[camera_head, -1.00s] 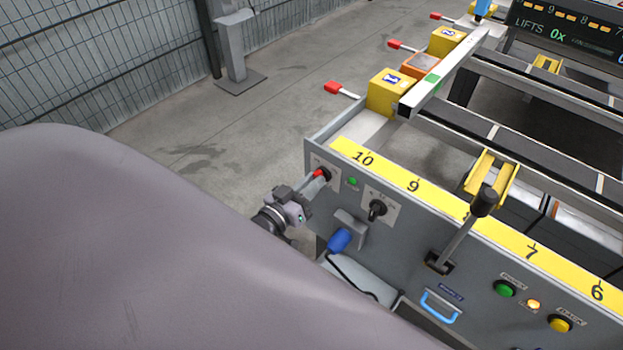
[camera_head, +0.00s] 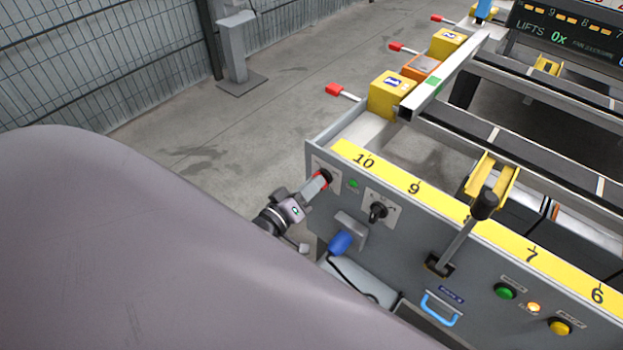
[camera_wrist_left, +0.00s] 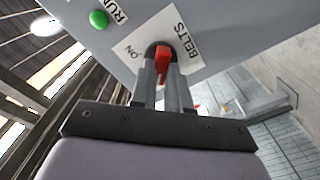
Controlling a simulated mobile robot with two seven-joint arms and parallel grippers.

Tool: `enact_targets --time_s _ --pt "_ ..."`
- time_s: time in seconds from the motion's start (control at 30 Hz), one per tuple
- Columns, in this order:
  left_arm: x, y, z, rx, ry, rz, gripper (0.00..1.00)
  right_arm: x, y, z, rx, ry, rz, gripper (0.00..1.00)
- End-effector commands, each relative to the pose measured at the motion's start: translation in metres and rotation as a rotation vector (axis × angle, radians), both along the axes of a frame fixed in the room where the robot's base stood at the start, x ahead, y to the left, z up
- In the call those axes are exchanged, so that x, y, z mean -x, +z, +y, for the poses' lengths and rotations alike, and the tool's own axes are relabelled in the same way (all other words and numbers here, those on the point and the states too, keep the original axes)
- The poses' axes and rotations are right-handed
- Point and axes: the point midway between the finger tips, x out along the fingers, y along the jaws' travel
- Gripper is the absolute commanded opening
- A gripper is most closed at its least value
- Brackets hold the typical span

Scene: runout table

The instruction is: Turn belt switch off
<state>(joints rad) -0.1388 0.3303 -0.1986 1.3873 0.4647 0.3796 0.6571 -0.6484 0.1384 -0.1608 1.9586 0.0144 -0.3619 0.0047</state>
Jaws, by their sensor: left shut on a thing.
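The belt switch is a black rotary knob with a red handle (camera_wrist_left: 163,62), on a white plate (camera_wrist_left: 187,22) marked BELTS and ON in the left wrist view. In the head view the switch (camera_head: 325,177) is at the upper left corner of the grey panel (camera_head: 400,245), partly hidden by my gripper. My left gripper (camera_head: 318,186) points at the panel with its fingers shut on the red handle. In the left wrist view its fingertips (camera_wrist_left: 167,75) flank the handle. My right gripper is not in view.
A green RUN lamp (camera_wrist_left: 98,19) is beside the switch plate. Another black rotary knob (camera_head: 378,211), a blue knob (camera_head: 340,241) and a black-topped lever (camera_head: 483,203) are on the panel. Yellow blocks (camera_head: 391,95) stand along the table edge. Open floor lies to the left.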

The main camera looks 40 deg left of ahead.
Motion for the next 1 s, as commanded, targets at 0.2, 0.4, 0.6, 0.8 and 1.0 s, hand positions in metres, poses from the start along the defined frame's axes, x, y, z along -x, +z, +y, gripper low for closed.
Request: enact_targets --time_s 0.2,0.4,0.6,0.8,1.0 --pt "0.0 -0.001 0.0 0.008 0.001 0.003 0.0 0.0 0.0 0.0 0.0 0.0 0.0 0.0" --pt "0.0 -0.001 0.0 0.007 0.001 0.003 0.41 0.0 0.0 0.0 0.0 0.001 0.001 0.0" --pt "0.0 0.0 0.0 0.005 0.001 0.001 0.41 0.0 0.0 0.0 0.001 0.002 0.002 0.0" --pt "0.006 0.0 0.001 0.004 0.0 0.002 0.41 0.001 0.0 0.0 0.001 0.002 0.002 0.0" --pt "0.031 -0.001 0.002 0.004 0.0 0.005 0.41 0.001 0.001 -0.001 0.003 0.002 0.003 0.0"
